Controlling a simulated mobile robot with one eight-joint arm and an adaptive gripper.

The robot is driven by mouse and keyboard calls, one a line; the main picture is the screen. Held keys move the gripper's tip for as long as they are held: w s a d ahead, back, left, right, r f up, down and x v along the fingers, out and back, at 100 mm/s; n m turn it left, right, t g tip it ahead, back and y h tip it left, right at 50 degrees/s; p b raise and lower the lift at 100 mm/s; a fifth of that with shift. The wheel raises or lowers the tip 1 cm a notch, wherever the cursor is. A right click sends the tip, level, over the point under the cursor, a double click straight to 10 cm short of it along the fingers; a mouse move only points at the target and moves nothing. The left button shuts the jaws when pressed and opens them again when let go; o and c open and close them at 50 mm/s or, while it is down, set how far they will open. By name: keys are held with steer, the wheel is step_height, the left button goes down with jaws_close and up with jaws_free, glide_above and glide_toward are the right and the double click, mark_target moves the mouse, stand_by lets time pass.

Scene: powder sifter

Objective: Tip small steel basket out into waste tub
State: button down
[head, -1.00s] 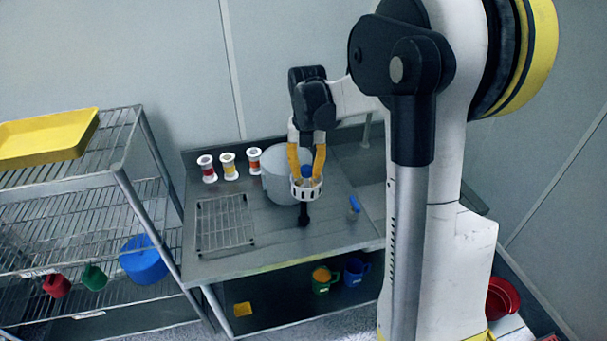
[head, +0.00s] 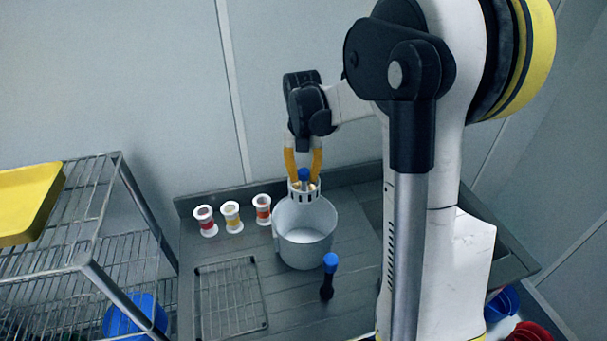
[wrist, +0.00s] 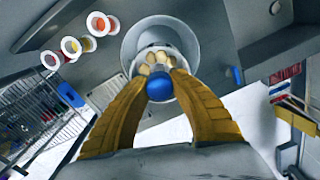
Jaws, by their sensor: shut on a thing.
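The small basket (head: 304,194) is pale and slotted, with a blue knob (head: 303,174) on top. My gripper (head: 303,168) has its yellow fingers shut on it by the knob. The waste tub (head: 304,243) is a large pale grey bucket on the worktop. In the head view the basket overlaps the tub's far rim and looks upright; its height above the rim cannot be told. In the wrist view, tan lumps (wrist: 158,59) lie in the basket beyond the blue knob (wrist: 158,84), and the tub (wrist: 160,25) is behind them. The tub's visible inside looks empty.
Several white spools, one (head: 232,217) in the middle, stand left of the tub. A wire rack (head: 230,300) lies at front left. A blue-topped dark tool (head: 328,278) is close to the tub's front right. Wire shelving with a yellow tray (head: 25,203) stands left.

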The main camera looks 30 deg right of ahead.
mark_target(297, 199)
steer(key=f+h+b, duration=0.1)
steer(key=s+a+f+t+h, duration=0.1)
steer(key=f+t+h+b, duration=0.1)
steer(key=shift+s+a+f+b, duration=0.1)
steer(key=shift+s+a+b, duration=0.2)
steer(key=shift+a+b, duration=0.1)
steer(key=shift+a+f+t+h+b, duration=0.15)
steer(key=shift+f+t+h+b, duration=0.5)
steer(key=shift+h+b, duration=0.3)
steer(key=shift+s+a+f+t+h+b, duration=0.2)
steer(key=shift+f+t+h+b, duration=0.2)
steer(key=shift+h+b, duration=0.35)
steer(key=h+b, duration=0.1)
steer(key=t+b, duration=0.1)
steer(key=b, duration=0.1)
steer(key=shift+a+f+h, duration=0.2)
steer(key=shift+f+h, duration=0.1)
steer(key=shift+h, duration=0.1)
steer(key=f+t+h+b, duration=0.1)
steer(key=t+h+b, duration=0.1)
steer(key=b, duration=0.5)
steer(key=f+t+h+b, duration=0.1)
steer(key=h+b, duration=0.3)
steer(key=b, duration=0.3)
steer(key=f+t+h+b, duration=0.1)
steer(key=t+h+b, duration=0.1)
steer(key=b, duration=0.5)
steer(key=shift+s+a+f+t+h, duration=0.25)
steer(key=shift+a+t+h, duration=0.1)
steer(key=shift+h, duration=0.15)
